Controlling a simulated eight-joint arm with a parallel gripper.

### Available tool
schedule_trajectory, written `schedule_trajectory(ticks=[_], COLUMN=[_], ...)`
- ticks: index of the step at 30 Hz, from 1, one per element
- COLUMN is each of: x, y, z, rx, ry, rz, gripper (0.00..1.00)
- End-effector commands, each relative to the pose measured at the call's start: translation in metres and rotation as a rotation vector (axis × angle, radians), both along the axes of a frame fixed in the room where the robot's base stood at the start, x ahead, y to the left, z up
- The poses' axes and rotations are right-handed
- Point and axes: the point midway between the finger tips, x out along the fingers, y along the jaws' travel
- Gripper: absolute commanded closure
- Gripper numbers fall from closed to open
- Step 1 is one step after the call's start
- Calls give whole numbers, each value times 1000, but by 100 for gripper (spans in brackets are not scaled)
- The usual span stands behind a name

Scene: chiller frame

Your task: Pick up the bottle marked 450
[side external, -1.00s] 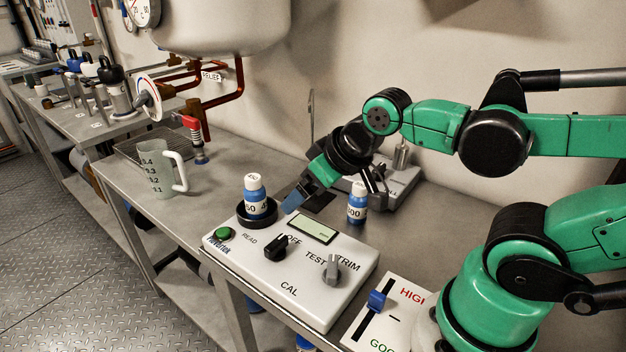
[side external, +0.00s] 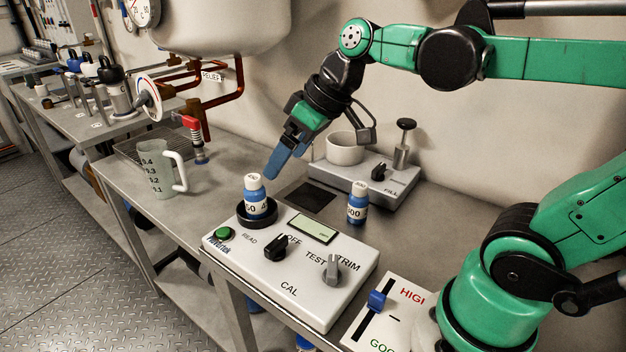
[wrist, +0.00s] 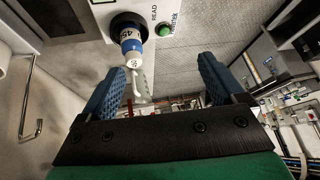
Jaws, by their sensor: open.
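The bottle marked 450 (side external: 256,205) is blue with a white cap and a white label band, part of whose number shows. It stands upright in the round black holder (side external: 243,220) on the white instrument panel (side external: 262,275). In the wrist view the bottle (wrist: 131,45) shows "45" on its label, left of centre and beyond my fingers. My gripper (side external: 271,174) is open and empty, with its blue fingers tilted down, a little above and behind the bottle's cap. In the wrist view both fingers of the gripper (wrist: 160,68) are spread wide with nothing between them.
A second blue bottle (side external: 357,205), with a label ending in "00", stands behind the panel. A clear jug (side external: 160,175) stands at left. A grey fill device (side external: 385,180) is at the back, and a tank (side external: 215,25) hangs above. Panel knobs (side external: 277,246) stick up.

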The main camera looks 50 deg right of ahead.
Motion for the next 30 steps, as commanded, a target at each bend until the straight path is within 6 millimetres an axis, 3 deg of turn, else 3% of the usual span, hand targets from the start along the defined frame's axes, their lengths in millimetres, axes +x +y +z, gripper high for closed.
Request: schedule_trajectory(ticks=[8, 16, 21, 24, 30], x=[53, 93, 92, 92, 93], y=[-12, -58, -54, -54, -51], z=[1, -2, -69, -94, -115], rx=[202, 329, 328, 327, 327], ry=[-106, -600, -605, -604, -602], rz=[376, 784, 797, 796, 796], gripper=[12, 12, 12, 12, 12])
